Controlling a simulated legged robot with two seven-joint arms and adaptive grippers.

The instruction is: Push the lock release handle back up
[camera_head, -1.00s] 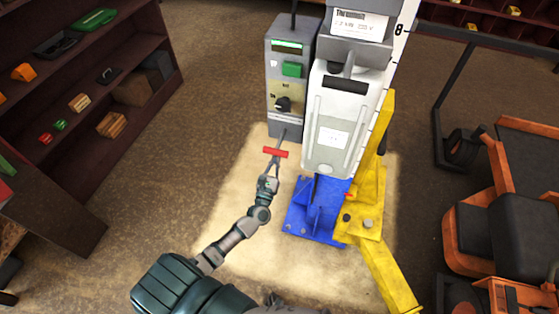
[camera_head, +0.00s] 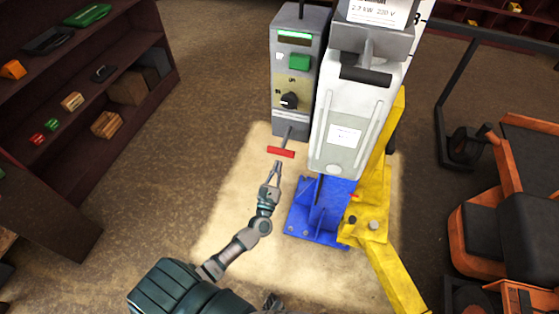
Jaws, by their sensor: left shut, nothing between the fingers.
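The lock release handle (camera_head: 281,152) is a red crossbar on a thin grey rod below the grey control box (camera_head: 297,75). My left gripper (camera_head: 278,166) is shut and empty, with its fingertips just below the red bar. I cannot tell whether the fingertips touch it. My left arm reaches up to it from the bottom of the view. My right gripper is not in view.
The lift's white and grey column (camera_head: 345,130) stands right of the box on a blue base (camera_head: 318,225), beside a yellow arm (camera_head: 375,220). An orange mower (camera_head: 510,200) is at right. A brown shelf (camera_head: 85,90) is at left. The floor between is clear.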

